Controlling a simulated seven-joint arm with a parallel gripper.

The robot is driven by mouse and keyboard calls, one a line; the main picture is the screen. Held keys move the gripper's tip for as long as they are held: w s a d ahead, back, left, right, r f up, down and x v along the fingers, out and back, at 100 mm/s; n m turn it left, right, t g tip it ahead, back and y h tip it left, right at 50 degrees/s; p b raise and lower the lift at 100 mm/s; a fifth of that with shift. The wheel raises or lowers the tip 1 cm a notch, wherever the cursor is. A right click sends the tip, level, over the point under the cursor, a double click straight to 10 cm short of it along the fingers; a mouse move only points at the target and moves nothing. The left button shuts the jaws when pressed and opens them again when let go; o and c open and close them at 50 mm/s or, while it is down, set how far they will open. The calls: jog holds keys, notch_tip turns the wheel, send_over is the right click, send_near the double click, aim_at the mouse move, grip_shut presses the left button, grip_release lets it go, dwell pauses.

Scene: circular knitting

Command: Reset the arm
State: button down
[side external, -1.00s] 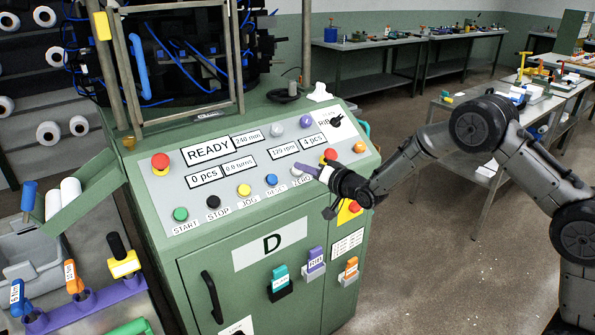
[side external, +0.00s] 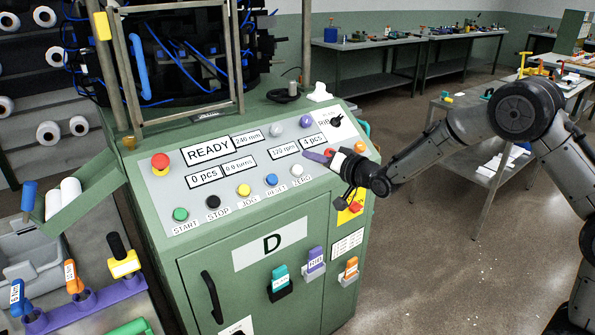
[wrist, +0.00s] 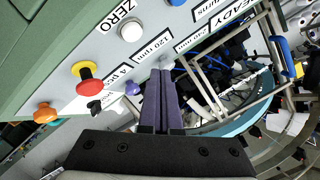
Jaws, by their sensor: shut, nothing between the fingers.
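My gripper (side external: 314,155) is over the right part of the green machine's sloped grey control panel (side external: 210,218). Its purple fingers are closed together with nothing between them, also in the wrist view (wrist: 160,78). In the side view the fingertips overlap the panel near the "120 rpm" and "4 pcs" labels. The gap to the panel cannot be told. The white ZERO button (side external: 297,170) shows uncovered below the fingers and in the wrist view (wrist: 131,30). The blue RESET button (side external: 271,180) is left of it. My gripper partly hides a red knob (side external: 330,154).
A purple knob (side external: 306,121), an orange knob (side external: 360,147) and a black rotary switch (side external: 336,121) stand close around my gripper. The frame (side external: 130,75) of the machine rises at the back left. A grey table (side external: 470,115) stands at right behind my arm. Floor between is open.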

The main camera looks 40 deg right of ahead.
dwell(0.3)
notch_tip(320, 180, up, 12)
jog(key=s+t, duration=0.2)
jog(key=s+r+n+g, duration=0.1)
jog(key=s+r, duration=0.8)
jog(key=s, duration=0.2)
jog(key=s+f+n+g, duration=0.3)
jog(key=s+f+g, duration=0.2)
jog(key=s, duration=1)
jog(key=s+f+n+g+h, duration=0.1)
jog(key=s+f+n+g, duration=0.2)
jog(key=s+f, duration=0.9)
jog(key=s+d+g, duration=0.1)
jog(key=s+g, duration=0.2)
jog(key=s, duration=0.1)
jog(key=shift+n+g, duration=0.3)
jog(key=shift+s+f, duration=0.1)
